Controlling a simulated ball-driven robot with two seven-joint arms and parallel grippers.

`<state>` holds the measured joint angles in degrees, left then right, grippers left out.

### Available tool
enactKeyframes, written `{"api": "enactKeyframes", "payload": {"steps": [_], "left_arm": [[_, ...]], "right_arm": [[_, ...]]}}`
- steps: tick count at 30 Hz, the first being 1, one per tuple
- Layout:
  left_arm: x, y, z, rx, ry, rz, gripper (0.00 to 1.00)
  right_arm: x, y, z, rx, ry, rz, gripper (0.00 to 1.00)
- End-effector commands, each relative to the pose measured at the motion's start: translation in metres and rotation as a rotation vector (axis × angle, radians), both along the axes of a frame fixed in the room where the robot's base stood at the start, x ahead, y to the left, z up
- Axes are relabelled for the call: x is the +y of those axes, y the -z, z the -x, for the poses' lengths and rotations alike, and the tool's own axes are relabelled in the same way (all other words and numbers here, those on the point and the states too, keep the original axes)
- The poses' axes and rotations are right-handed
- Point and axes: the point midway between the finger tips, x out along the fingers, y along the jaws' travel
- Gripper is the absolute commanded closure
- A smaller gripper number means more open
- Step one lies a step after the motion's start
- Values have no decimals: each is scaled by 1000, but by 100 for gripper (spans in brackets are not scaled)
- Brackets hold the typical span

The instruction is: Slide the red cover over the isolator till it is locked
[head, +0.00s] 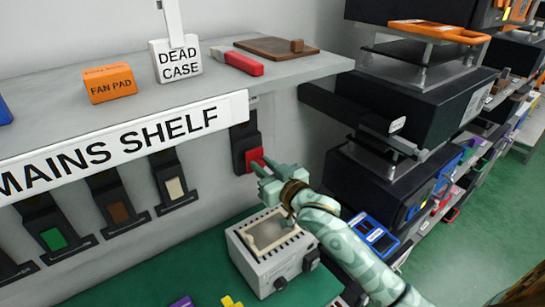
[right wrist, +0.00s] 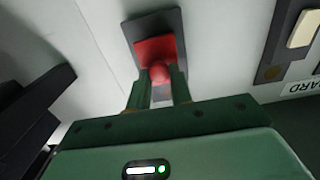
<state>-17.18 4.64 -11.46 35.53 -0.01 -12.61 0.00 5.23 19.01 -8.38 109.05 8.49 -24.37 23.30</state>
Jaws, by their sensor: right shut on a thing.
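The red cover (head: 246,160) sits on a dark upright plate (head: 240,134) on the wall, just below the right end of the shelf. Its red face (right wrist: 153,49) and round red knob (right wrist: 160,73) show in the right wrist view. My right gripper (head: 262,166) is shut on the knob, with one finger (right wrist: 179,86) on each side of it. A grey strip (right wrist: 161,93) of the fixture shows between the fingers. I cannot tell the isolator itself apart from the plate, and whether the cover is locked does not show. My left gripper is out of view.
Similar wall fixtures with cream (head: 175,188), brown (head: 118,212) and green (head: 53,239) parts stand to the left. Black units (head: 385,180) stand close on the right. The shelf (head: 215,90) overhangs from above.

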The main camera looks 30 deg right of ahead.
Motion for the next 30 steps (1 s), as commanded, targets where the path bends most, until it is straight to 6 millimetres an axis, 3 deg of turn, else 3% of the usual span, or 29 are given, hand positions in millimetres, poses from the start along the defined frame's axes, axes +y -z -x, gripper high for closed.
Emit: {"api": "enactKeyframes", "payload": {"steps": [5, 6, 8, 20, 23, 30], "left_arm": [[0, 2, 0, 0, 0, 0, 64], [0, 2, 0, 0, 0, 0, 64], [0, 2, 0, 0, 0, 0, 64], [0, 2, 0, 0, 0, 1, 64], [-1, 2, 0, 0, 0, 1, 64], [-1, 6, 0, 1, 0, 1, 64]], "right_arm": [[3, 1, 0, -3, -6, -6, 100], [3, 1, 0, -3, -7, -6, 73], [2, 1, 0, -2, -6, -5, 56], [0, 1, 9, -1, -4, -3, 56], [-2, 2, 27, 0, -4, -3, 56], [-11, 3, 92, 1, -6, -3, 56]]}}
